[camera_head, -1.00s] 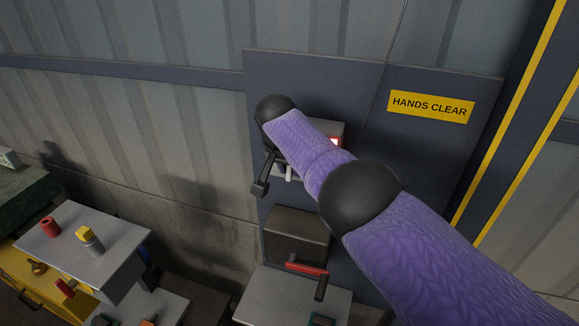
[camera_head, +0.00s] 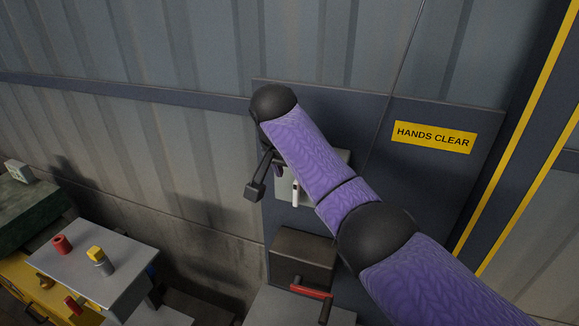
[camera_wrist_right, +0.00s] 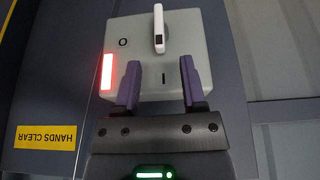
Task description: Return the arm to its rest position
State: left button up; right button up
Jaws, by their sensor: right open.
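My right arm (camera_head: 313,150), purple with black joints, reaches across the head view to the wall panel. In that view its gripper (camera_head: 278,170) is mostly hidden behind the wrist. In the wrist view my right gripper (camera_wrist_right: 160,75) is open and empty, its two purple fingers apart in front of a pale switch box (camera_wrist_right: 200,38). The box has a white lever (camera_wrist_right: 159,28), O and I marks, and a lit red lamp (camera_wrist_right: 106,71). The lever stands between and beyond the fingertips, apart from them. In the head view the lever (camera_head: 296,192) points down. My left gripper is not in view.
A yellow HANDS CLEAR sign (camera_head: 434,137) is on the dark panel (camera_head: 440,180). Below the box are a brown box (camera_head: 302,256) and a red handle (camera_head: 311,291). A grey table (camera_head: 100,280) with small red and yellow-topped parts stands at lower left.

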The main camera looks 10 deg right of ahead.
jog(key=s+a+f+n+y, duration=0.1)
jog(key=s+f+n, duration=0.1)
jog(key=s+f, duration=0.5)
jog(key=s+a+f+n+y, duration=0.1)
jog(key=s+f+n+y, duration=0.2)
jog(key=f, duration=0.6)
jog(key=s+d+f+n+h, duration=0.1)
jog(key=s+d+n, duration=0.1)
jog(key=s, duration=0.9)
jog(key=s+d+f+n, duration=0.2)
jog(key=s, duration=0.9)
jog(key=s+f+g+b, duration=0.3)
jog(key=f+b, duration=1.7)
jog(key=f, duration=2)
jog(key=s+d+f+b, duration=0.1)
jog(key=s+f+b, duration=0.5)
jog(key=f, duration=0.4)
jog(key=s+d+f+b, duration=0.2)
jog(key=s+f+b, duration=0.4)
jog(key=f, duration=0.5)
jog(key=shift+s+d, duration=0.2)
jog(key=shift+s, duration=0.7)
